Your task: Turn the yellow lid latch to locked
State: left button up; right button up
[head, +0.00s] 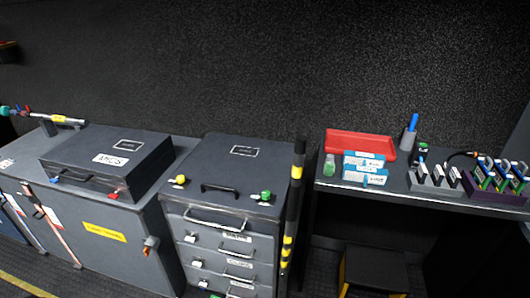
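The yellow lid latch (180,179) is a small knob at the front left corner of the lid of a grey drawer cabinet (228,160). The lid lies closed, with a black handle (220,189) at its front middle. A green latch (265,196) sits at the lid's front right corner. Small pale plates show beside both latches. The yellow latch is too small to tell whether it is turned to locked. Neither of my grippers is in view.
A grey cabinet with a black case (108,160) stands left, with blue and red latches. A black pole with yellow bands (296,172) stands close by the drawer cabinet's right side. The right shelf holds a red tray (360,144), blue-white boxes and racks. A black-topped box (375,268) stands below.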

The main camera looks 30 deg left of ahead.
aim_at(181, 179)
jog(key=u, duration=0.5)
jog(key=j+u, duration=0.15)
jog(key=u, duration=0.3)
jog(key=j+u, duration=0.15)
jog(key=u, duration=0.35)
jog(key=k, duration=0.05)
